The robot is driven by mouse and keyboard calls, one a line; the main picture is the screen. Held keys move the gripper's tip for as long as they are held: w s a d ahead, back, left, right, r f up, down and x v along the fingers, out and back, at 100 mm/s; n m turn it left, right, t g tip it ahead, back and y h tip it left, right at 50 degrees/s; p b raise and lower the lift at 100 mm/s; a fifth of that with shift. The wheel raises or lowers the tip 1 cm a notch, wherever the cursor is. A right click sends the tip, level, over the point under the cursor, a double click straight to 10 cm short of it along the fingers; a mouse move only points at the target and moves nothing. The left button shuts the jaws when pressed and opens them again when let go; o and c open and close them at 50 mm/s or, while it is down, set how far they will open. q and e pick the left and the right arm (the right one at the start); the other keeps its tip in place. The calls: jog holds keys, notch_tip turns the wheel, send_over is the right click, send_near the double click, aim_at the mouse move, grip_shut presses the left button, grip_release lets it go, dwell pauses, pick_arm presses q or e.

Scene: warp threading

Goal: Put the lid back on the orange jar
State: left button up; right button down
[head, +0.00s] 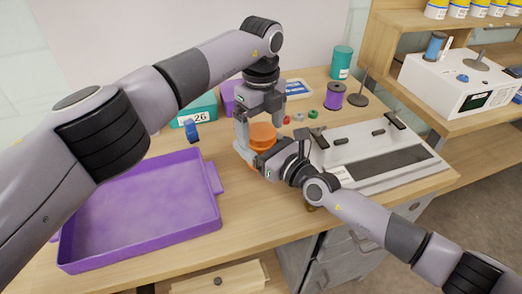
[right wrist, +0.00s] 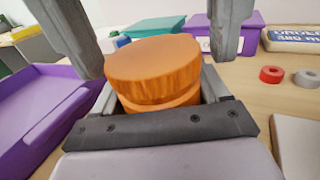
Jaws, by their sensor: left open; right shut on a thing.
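The orange jar (right wrist: 160,104) stands upright on the table, between the fingers of my right gripper (head: 262,161), which is shut on its body. The orange lid (right wrist: 154,68) rests on top of the jar, and it also shows in the head view (head: 263,133). The lid looks slightly tilted and off-centre in the right wrist view; I cannot tell if it is fully seated. My left gripper (head: 259,125) points down over the jar. Its fingers are apart on either side of the lid, with gaps visible in the right wrist view. Most of the jar's lower body is hidden by my right gripper.
A purple tray (head: 70,258) fills the table's left. A teal box (head: 205,108) and a purple bin (head: 227,104) stand behind the jar. A white device with a dark slot (head: 385,172) lies to the right, near several small spools (head: 334,96) and rings. Front table is bare.

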pick_arm(q)
jog(key=c, duration=1.1)
jog(key=m, duration=2.2)
jog(key=shift+m, duration=0.4)
jog(key=o, duration=1.2)
jog(key=shift+c, duration=0.2)
